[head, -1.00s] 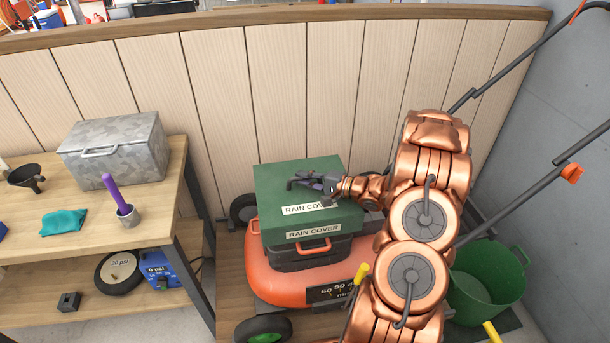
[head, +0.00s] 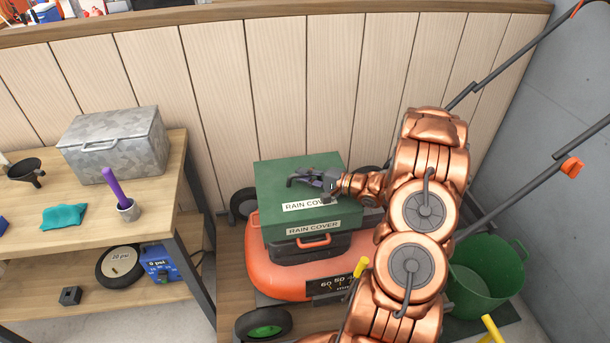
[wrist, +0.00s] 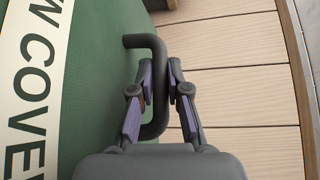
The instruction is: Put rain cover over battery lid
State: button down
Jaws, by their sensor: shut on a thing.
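The green rain cover (head: 275,182) has cream RAIN COVER labels on its top and front. It sits over the top of the dark battery box (head: 285,252) on the orange lawnmower (head: 262,268); the battery lid is hidden under it. The box's front and orange handle show below the cover's edge. I cannot tell whether the cover is fully seated. My gripper (head: 306,181) is at the cover's top. In the wrist view, the green cover (wrist: 95,60) is at left, and my gripper (wrist: 164,82) is shut on its dark bent handle (wrist: 138,41).
A wooden bench (head: 85,222) at left holds a galvanized box (head: 112,145), a purple-handled tool in a cup (head: 128,210), a teal cloth (head: 64,217) and a funnel (head: 24,173). A green bucket (head: 485,275) stands right of the mower. A plank wall (head: 215,100) runs behind.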

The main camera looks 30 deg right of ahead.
jog(key=shift+f+p, duration=0.3)
jog(key=shift+f, duration=0.15)
dwell(0.5)
jog(key=c, duration=1.1)
grip_release()
jog(key=shift+o, duration=0.2)
jog(key=shift+s, duration=0.1)
jog(key=shift+v, duration=5.95)
